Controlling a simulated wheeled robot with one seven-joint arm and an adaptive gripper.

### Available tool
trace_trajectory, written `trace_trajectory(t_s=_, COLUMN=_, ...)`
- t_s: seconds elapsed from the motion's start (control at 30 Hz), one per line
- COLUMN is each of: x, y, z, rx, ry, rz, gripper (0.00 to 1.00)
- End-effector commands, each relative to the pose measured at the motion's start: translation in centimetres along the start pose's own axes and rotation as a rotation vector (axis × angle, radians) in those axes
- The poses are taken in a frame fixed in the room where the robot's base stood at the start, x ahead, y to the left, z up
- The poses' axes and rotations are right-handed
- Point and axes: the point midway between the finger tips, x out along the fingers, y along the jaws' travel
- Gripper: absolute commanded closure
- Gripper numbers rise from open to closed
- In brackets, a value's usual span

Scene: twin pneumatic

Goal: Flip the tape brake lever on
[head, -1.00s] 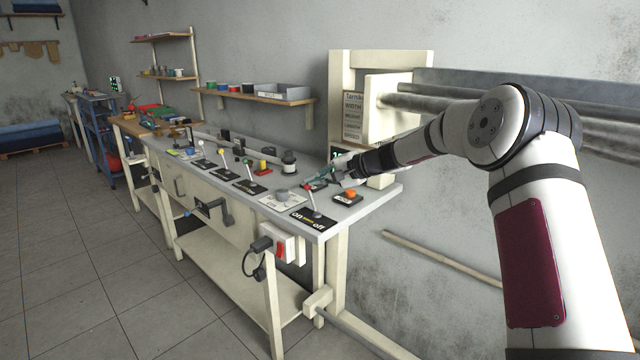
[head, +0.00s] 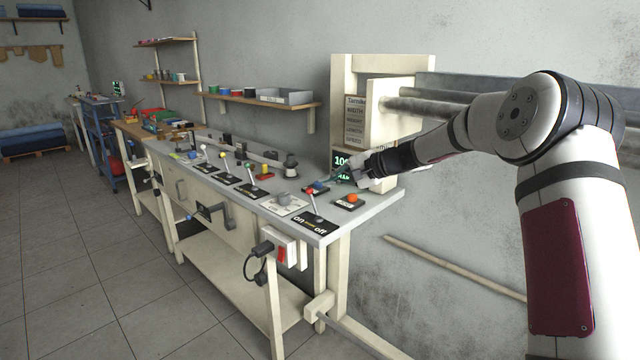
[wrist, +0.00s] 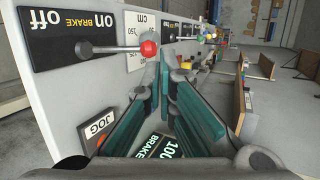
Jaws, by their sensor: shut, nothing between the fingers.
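The brake lever (head: 310,190) has a red ball knob on a metal stem. It stands on a black plate (head: 313,223) marked "on" and "off" at the near end of the bench. Its stem leans left in the head view, toward the "on" side. In the wrist view the lever (wrist: 148,48) is upper left, its knob left of my fingertips, and the plate (wrist: 70,28) reads "BRAKE". My gripper (head: 340,179) is behind and right of the lever, apart from it. Its teal fingers (wrist: 168,75) are shut and empty.
An orange JOG button (head: 352,198) sits right of the lever. A lit display (head: 342,163) stands behind, partly hidden by my gripper. Several other levers line the bench (head: 345,221) to the left. A wooden frame with rollers (head: 420,104) is behind my arm.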

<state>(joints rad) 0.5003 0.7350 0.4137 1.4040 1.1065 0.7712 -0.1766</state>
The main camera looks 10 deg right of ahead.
Motion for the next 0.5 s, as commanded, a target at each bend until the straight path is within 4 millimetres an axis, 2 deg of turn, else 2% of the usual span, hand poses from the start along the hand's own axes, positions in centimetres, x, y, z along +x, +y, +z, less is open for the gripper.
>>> trace_trajectory(t_s=0.03, x=-1.3, y=0.0, z=-0.1, rx=0.0, ry=0.005, rz=0.0, gripper=1.0)
trace_trajectory(t_s=0.2, x=-4.5, y=0.0, z=-0.1, rx=-0.001, ry=0.004, rz=0.0, gripper=1.0)
trace_trajectory(t_s=0.33, x=-6.3, y=0.0, z=-0.1, rx=-0.001, ry=0.003, rz=0.0, gripper=1.0)
trace_trajectory(t_s=0.5, x=-7.3, y=0.0, z=0.0, rx=0.0, ry=0.001, rz=0.0, gripper=1.0)
